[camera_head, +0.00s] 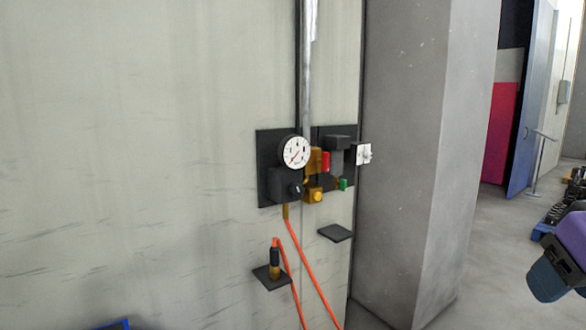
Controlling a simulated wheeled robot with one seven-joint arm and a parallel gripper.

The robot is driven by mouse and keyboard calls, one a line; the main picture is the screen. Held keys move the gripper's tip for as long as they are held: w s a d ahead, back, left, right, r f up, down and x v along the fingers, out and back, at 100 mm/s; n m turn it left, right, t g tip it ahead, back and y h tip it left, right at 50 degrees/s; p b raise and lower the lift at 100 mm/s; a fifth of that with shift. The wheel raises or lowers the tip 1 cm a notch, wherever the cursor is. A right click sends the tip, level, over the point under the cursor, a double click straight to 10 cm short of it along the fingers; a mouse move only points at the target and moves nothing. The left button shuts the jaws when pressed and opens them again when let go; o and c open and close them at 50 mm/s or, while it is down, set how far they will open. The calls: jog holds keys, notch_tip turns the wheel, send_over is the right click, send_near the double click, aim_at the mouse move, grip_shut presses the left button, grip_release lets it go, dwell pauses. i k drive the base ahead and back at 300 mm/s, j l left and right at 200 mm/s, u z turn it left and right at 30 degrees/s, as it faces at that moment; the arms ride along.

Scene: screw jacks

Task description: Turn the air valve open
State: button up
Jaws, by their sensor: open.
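An air panel with a dark backplate (267,140) is fixed to the pale wall, left of a grey pillar. A brass-yellow valve body (313,160) with a red handle (325,161) sits at its middle, right of a round white gauge (294,152). The red part looks upright and short; its exact turn is too small to tell. Below it is a yellow round part (316,196), with a small green part (343,184) to the right. My gripper's fingers do not show; only a purple and dark part of my arm shows at the right edge, well apart from the panel.
A metal pipe runs down to the panel. Orange hoses (309,270) hang below it, one ending at a fitting (275,262) on a small dark shelf (263,278). Another small shelf (335,233) is empty. The grey pillar (417,150) stands right of the panel.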

aim_at(325, 160)
jog(key=i+l+z, duration=0.1)
jog(key=z, duration=0.35)
jog(key=i+z, duration=0.25)
jog(key=z, duration=0.2)
